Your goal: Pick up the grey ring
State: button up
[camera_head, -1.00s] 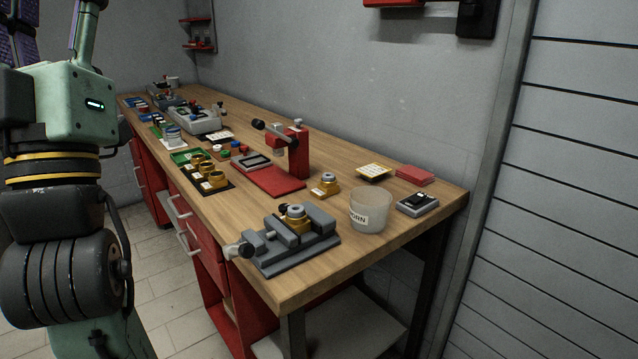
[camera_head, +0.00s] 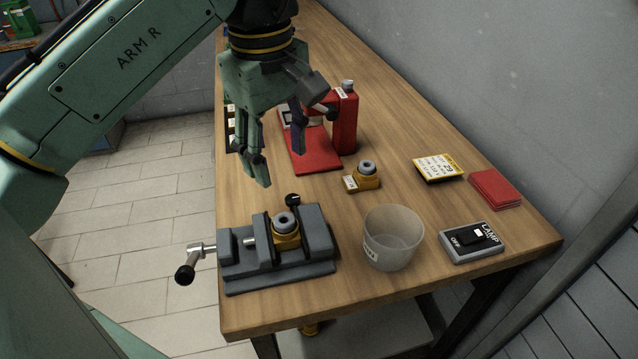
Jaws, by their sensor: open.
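A grey ring (camera_head: 284,220) sits on top of a brass-yellow block (camera_head: 288,241) clamped in the grey vise (camera_head: 318,238) at the front of the bench. A second grey ring-shaped top (camera_head: 367,165) sits on a similar yellow block (camera_head: 365,181) standing free behind the vise, to its right. I cannot tell whether either ring is loose. My gripper (camera_head: 280,168) hangs above the bench, behind the vise and left of the free block. Its fingers are apart, point down and hold nothing. It touches neither ring.
A translucent labelled cup (camera_head: 393,240) stands right of the vise, with a lamp switch box (camera_head: 470,243) beyond it. A red press (camera_head: 344,125) stands behind my gripper. A yellow-edged card (camera_head: 438,167) and red pads (camera_head: 495,189) lie at the right. The vise handle (camera_head: 187,270) overhangs the left edge.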

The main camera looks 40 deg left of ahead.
jog(key=b, duration=0.3)
send_over(284, 219)
jog(key=shift+g, duration=0.4)
jog(key=f, duration=0.5)
jog(key=shift+s+a+f, duration=0.15)
jog(key=shift+a+f, duration=0.05)
jog(key=shift+a, duration=0.2)
jog(key=f+b, duration=0.1)
jog(key=b, duration=0.1)
jog(key=f+b, duration=0.4)
jog(key=shift+d+f, duration=0.25)
jog(key=shift+d, duration=0.15)
jog(key=shift+r, duration=0.1)
jog(key=shift+c, duration=0.5)
jog(key=c, duration=0.7)
jog(key=shift+c, duration=0.2)
